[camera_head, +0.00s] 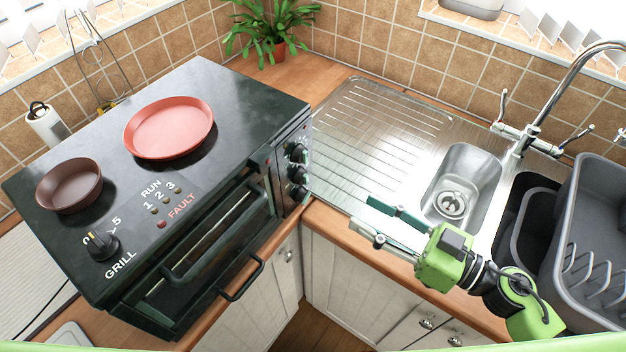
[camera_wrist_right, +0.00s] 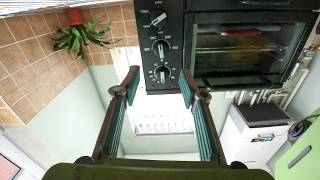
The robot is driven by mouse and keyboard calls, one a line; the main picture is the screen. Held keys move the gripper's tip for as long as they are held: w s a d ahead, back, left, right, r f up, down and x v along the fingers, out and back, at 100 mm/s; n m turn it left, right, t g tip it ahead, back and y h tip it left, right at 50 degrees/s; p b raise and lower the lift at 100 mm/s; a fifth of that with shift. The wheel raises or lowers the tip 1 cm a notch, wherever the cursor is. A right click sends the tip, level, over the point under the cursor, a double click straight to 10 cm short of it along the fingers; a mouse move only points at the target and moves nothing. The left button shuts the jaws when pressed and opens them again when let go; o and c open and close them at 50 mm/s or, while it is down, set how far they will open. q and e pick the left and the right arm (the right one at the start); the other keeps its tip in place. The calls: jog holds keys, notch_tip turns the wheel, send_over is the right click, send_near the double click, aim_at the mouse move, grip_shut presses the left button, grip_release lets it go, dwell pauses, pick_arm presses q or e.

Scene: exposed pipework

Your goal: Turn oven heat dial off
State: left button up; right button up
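The dark oven (camera_head: 215,85) stands on the counter at left in the head view. A column of three knobs (camera_head: 296,172) is on the right of its front. In the right wrist view these are an upper dial (camera_wrist_right: 158,18), a middle dial (camera_wrist_right: 160,47) and a lower dial (camera_wrist_right: 162,73). Their labels are too small to tell which is the heat dial. My right gripper (camera_head: 367,215) is open and empty, apart from the oven, to the right of the knobs. In the right wrist view its fingertips (camera_wrist_right: 160,84) frame the lower dial. My left gripper is not in view.
A red plate (camera_head: 169,128) and a brown bowl (camera_head: 69,186) sit on the oven top, near a GRILL knob (camera_head: 102,245). The oven door handle (camera_head: 243,279) juts forward. A steel sink (camera_head: 463,185), tap (camera_head: 560,80) and grey rack (camera_head: 590,230) are at right.

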aim_at(308, 181)
jog(key=p+x, duration=0.3)
jog(key=x, duration=1)
jog(key=shift+s+r, duration=0.1)
jog(key=shift+r, duration=0.05)
jog(key=c, duration=1.1)
